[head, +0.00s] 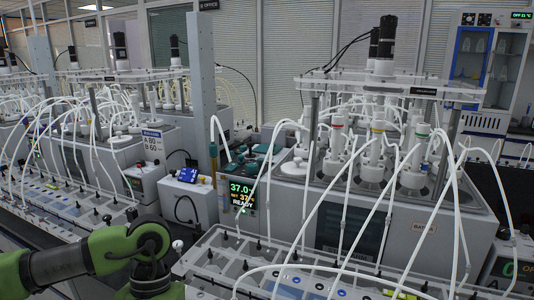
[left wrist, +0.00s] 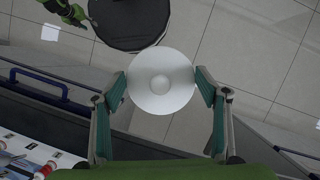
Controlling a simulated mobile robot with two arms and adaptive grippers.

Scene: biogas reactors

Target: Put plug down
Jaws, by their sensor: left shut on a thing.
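A white round plug (left wrist: 162,82) with a raised round middle sits between the fingers of my left gripper (left wrist: 162,88) in the left wrist view. The two teal finger pads press on its left and right sides. The plug is held above the floor, clear of any surface below it. In the head view my green left arm comes in at the lower left, and its gripper is out of the picture. My right gripper does not show clearly in either view.
A reactor (head: 400,215) with many white tubes stands at the right. A control box (head: 188,195) and a green-lit display (head: 241,194) stand left of it. A tray bench (head: 235,262) runs along the front. A blue handle (left wrist: 38,80) shows in the left wrist view.

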